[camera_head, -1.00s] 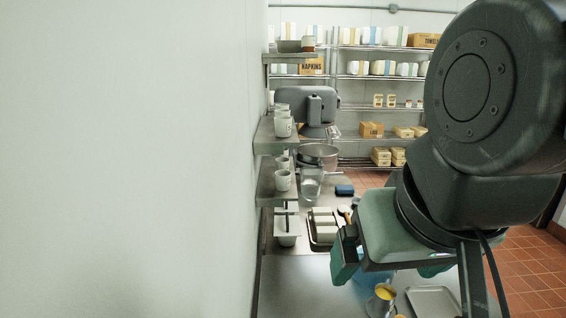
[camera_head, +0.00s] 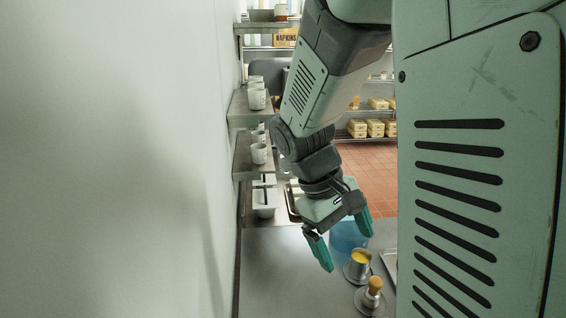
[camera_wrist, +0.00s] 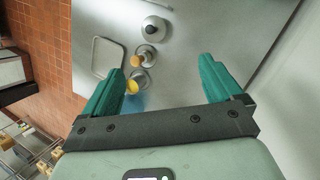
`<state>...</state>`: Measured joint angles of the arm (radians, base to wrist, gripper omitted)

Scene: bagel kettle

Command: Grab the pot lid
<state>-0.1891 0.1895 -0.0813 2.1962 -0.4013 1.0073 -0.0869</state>
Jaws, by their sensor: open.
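The pot lid (camera_wrist: 160,26) looks like a round metal disc with a black knob, lying on the steel counter near the top of the wrist view. I do not see it in the head view. My gripper (camera_head: 347,246) is open and empty above the counter, with its teal fingers pointing down. In the wrist view its fingers (camera_wrist: 162,70) are spread wide, and the lid lies beyond them, apart from both.
A round metal item with a wooden knob (camera_head: 375,284) and a metal cup of yellow contents (camera_head: 359,257) stand near my gripper. A blue container (camera_head: 345,238) is behind the fingers. A tray (camera_wrist: 98,43) lies left of the lid. Counter (camera_head: 272,270) at front left is clear.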

